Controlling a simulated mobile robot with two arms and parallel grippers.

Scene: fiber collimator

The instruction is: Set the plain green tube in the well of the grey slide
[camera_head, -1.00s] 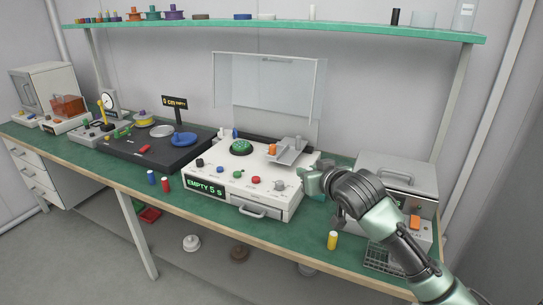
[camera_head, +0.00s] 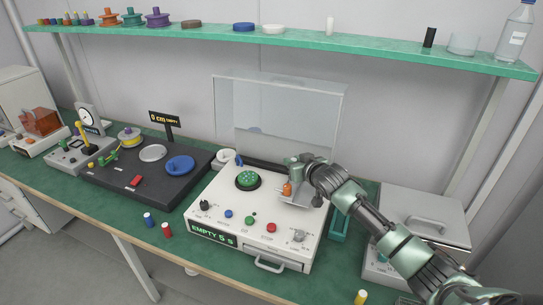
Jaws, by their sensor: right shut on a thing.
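The grey slide (camera_head: 297,199) sits on the back right of the white console's top and is partly covered by my arm. My right gripper (camera_head: 292,178) is over the slide, close to its upper surface. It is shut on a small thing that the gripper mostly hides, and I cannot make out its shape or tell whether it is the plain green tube. A small orange piece (camera_head: 287,189) shows just below the gripper, at the slide. The slide's well is hidden. My left gripper is not in view.
The white console (camera_head: 238,205) has a green dome (camera_head: 247,179) and several coloured knobs. A clear upright panel (camera_head: 280,115) stands behind it. A black board with a blue disc (camera_head: 180,165) is to the left. Blue and red cylinders stand near the front edge. A shelf runs above.

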